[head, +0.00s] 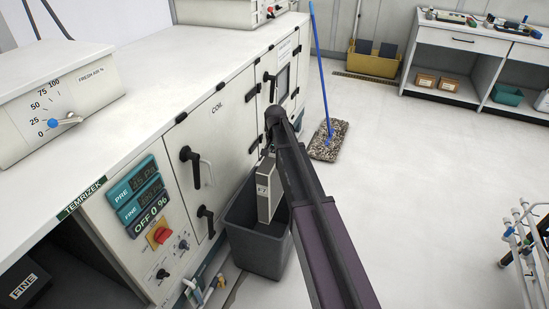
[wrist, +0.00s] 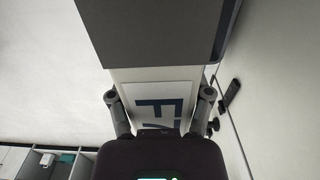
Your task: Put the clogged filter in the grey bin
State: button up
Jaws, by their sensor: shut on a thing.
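The filter, a slim grey-beige panel with a dark label (head: 265,192), hangs upright in the head view. My gripper (wrist: 161,100) is shut on the filter's edge, one finger on each side. In the head view the gripper is mostly hidden behind my arm. The grey bin (head: 255,257) stands on the floor against the cabinet. The filter's lower end overlaps the bin's opening; I cannot tell how far inside it is. My arm covers the bin's right side.
The white cabinet (head: 150,75) with door handles (head: 196,165) borders the bin on the left. A blue mop (head: 328,140) leans beyond it. A pipe rack (head: 525,245) stands at the right. A yellow box (head: 373,62) is at the back. Floor between is clear.

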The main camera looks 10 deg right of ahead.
jog(key=shift+f+b, duration=7.6)
jog(key=shift+f, duration=0.35)
jog(key=o, duration=1.3)
jog(key=shift+o, duration=0.2)
jog(key=shift+r, duration=0.25)
notch_tip(320, 180, up, 23)
jog(key=p, duration=2.3)
jog(key=shift+f, duration=0.1)
jog(key=r+n+p, duration=0.2)
jog(key=r+p, duration=0.1)
jog(key=w+r+n+p, duration=0.1)
jog(key=n, duration=0.1)
jog(key=shift+a+r, duration=0.15)
jog(key=shift+a, duration=0.25)
jog(key=shift+w+a+r+n+p, duration=0.2)
jog(key=shift+w+r+n+p, duration=0.05)
jog(key=shift+r+n+p, duration=0.55)
jog(key=shift+w+a+r+n+p, duration=0.2)
jog(key=shift+r+n+p, duration=0.35)
jog(key=shift+n+p, duration=0.35)
